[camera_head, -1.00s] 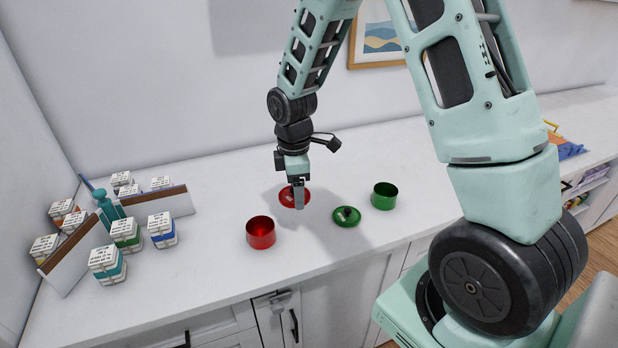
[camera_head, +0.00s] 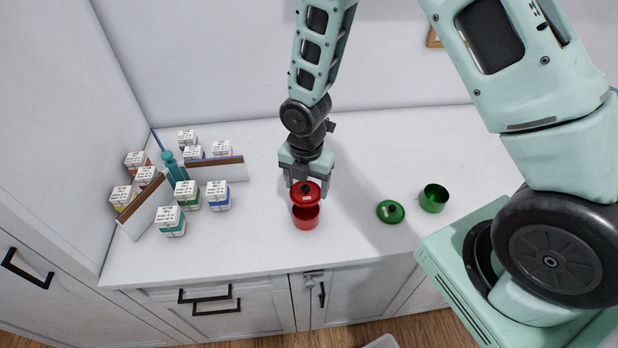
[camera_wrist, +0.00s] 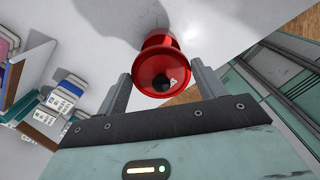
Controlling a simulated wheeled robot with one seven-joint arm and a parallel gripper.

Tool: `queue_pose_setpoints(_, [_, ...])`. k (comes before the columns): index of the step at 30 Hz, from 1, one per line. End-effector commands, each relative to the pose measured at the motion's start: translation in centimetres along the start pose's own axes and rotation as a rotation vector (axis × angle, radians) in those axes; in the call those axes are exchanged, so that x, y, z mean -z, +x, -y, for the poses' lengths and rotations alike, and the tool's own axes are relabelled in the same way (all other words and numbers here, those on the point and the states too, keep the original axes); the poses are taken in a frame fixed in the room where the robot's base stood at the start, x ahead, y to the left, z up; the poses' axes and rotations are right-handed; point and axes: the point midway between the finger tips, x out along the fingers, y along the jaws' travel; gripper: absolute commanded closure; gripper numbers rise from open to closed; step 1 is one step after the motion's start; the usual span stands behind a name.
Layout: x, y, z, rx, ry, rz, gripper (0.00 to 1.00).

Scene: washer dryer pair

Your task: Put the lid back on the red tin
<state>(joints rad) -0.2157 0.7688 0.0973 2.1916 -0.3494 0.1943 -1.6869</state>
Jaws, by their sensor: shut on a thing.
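My gripper (camera_head: 308,187) is shut on the red lid (camera_head: 305,198), holding it in the air just above the red tin (camera_head: 306,222). The lid's dark knob faces up towards the cameras. The tin stands upright on the counter, and part of its open mouth shows below the lid's near edge. In the wrist view the red lid (camera_wrist: 150,88) sits between the two fingers of my gripper (camera_wrist: 164,82), with the red tin (camera_wrist: 160,41) partly hidden behind it. I cannot tell whether lid and tin touch.
A green lid (camera_head: 390,212) and an open green tin (camera_head: 434,199) stand to the right on the white counter (camera_head: 255,245). Several labelled small boxes (camera_head: 218,196), a teal bottle (camera_head: 175,172) and low racks (camera_head: 215,170) stand to the left. The counter's front edge is near the red tin.

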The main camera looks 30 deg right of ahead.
Motion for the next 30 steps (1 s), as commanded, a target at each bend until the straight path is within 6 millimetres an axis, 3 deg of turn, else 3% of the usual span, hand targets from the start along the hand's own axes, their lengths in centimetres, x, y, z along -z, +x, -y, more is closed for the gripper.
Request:
queue_pose_setpoints(15, [0.0, 4.9, 0.0, 0.001, 0.002, 0.0, 0.52])
queue_pose_setpoints(30, [0.0, 5.5, 0.0, 0.0, 0.003, 0.0, 0.52])
